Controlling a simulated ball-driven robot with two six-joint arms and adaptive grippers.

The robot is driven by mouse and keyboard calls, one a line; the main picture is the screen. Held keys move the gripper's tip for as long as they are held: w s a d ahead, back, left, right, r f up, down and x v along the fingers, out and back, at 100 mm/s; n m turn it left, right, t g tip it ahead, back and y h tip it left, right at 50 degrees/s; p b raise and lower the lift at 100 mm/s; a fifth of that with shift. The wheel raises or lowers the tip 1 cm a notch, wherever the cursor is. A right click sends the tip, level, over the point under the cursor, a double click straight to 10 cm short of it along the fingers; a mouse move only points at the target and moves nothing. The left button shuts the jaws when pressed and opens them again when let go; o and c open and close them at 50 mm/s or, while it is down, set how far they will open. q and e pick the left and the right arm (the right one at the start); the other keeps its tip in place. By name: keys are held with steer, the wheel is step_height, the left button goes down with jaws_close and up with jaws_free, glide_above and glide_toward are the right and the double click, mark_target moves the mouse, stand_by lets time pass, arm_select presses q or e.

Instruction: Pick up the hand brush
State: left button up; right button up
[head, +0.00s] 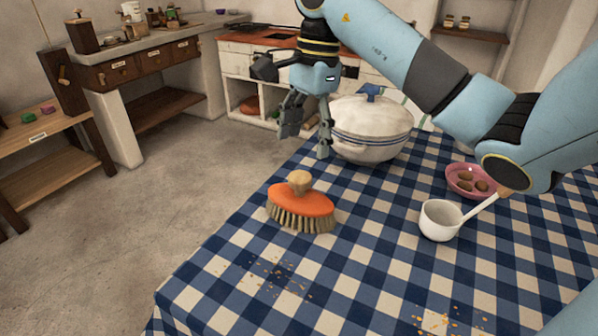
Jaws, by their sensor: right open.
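The hand brush (301,207) stands bristles down on the checked tablecloth, near the table's left edge. It has an orange oval back, a round wooden knob on top and pale bristles. My right gripper (307,144) hangs above and behind the brush, beside the white pot. Its fingers point down, are open and hold nothing. They are apart from the brush. My left gripper is not in view.
A lidded white pot (371,130) stands behind the brush. A white ladle (441,219) and a pink bowl (470,182) with brown items are at right. Crumbs (268,279) lie in front on the checked table (372,262). Shelves and a stove are behind.

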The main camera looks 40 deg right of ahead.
mark_target(300, 176)
steer(key=f+b, duration=0.2)
steer(key=f, duration=0.1)
steer(key=f+b, duration=0.1)
steer(key=shift+a+f, duration=0.15)
steer(key=shift+a, duration=0.1)
steer(key=shift+f+b, duration=0.3)
steer(key=f, duration=0.1)
steer(key=f+b, duration=0.1)
steer(key=f, duration=0.1)
steer(key=shift+w+a+f, duration=0.2)
steer(key=shift+f, duration=0.45)
steer(key=shift+c, duration=0.7)
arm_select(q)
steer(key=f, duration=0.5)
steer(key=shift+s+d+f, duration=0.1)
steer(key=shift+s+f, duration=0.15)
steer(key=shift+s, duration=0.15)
arm_select(e)
jaws_close()
